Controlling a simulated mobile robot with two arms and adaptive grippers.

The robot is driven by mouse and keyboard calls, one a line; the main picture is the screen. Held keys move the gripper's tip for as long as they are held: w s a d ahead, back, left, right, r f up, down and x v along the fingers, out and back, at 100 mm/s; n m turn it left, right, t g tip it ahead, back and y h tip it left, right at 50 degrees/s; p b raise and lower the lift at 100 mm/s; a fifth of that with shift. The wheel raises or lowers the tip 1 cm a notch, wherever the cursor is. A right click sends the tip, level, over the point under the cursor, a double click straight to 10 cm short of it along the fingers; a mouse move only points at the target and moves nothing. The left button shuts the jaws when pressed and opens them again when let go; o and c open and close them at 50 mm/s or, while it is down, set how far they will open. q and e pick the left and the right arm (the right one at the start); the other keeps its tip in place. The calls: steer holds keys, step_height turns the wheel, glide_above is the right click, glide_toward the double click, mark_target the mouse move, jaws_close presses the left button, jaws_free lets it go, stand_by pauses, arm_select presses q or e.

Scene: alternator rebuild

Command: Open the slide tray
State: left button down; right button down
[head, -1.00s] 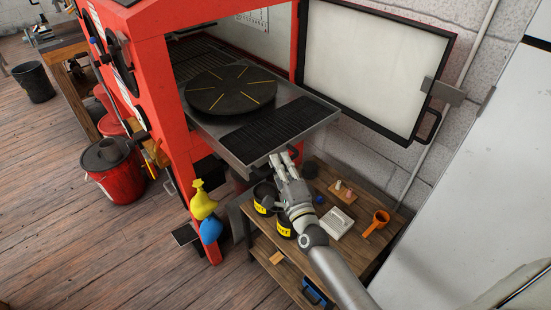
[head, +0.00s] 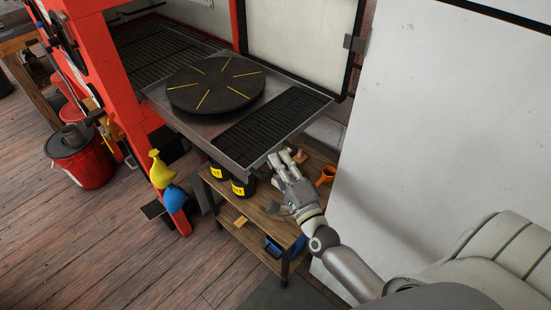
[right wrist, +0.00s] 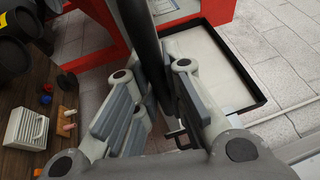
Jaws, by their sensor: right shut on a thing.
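The slide tray (head: 236,148) is a grey metal tray sticking well out of the red cabinet (head: 100,60). It carries a round black turntable (head: 216,84) with yellow lines and a black ribbed mat (head: 270,122). My right gripper (head: 281,158) is at the tray's front edge. In the right wrist view its fingers (right wrist: 155,95) are closed around a dark bar (right wrist: 140,35), which looks like the tray's handle. The exact grip is hidden in the head view. My left gripper is not in view.
The cabinet's door (head: 298,40) stands open beside the tray. Below the tray is a wooden cart (head: 262,225) with black pots (head: 240,187) and an orange cup (head: 325,175). A red bin (head: 88,163) stands left.

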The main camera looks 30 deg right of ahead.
steer(key=shift+s, duration=0.1)
steer(key=c, duration=1.8)
jaws_free()
steer(key=shift+o, duration=0.2)
steer(key=s+f, duration=0.2)
steer(key=s, duration=1)
steer(key=shift+a, duration=0.3)
steer(key=shift+w+f, duration=0.1)
steer(key=s+a+f+n+g+y, duration=0.1)
steer(key=s+f+n+g, duration=0.25)
steer(key=f, duration=0.75)
steer(key=s+a+f+n+g, duration=0.1)
steer(key=s+f+n+g, duration=0.3)
steer(key=f, duration=0.7)
steer(key=a+f+n+g+y, duration=0.15)
steer(key=f+n, duration=0.35)
steer(key=f, duration=0.6)
steer(key=s+f+n+g, duration=0.4)
steer(key=s+f, duration=0.4)
steer(key=s, duration=0.3)
steer(key=s+d+f+n+g+h, duration=0.1)
steer(key=s+f+n+g, duration=0.4)
steer(key=s+f, duration=0.4)
steer(key=s+g, duration=0.1)
steer(key=s, duration=0.2)
steer(key=shift+s, duration=0.2)
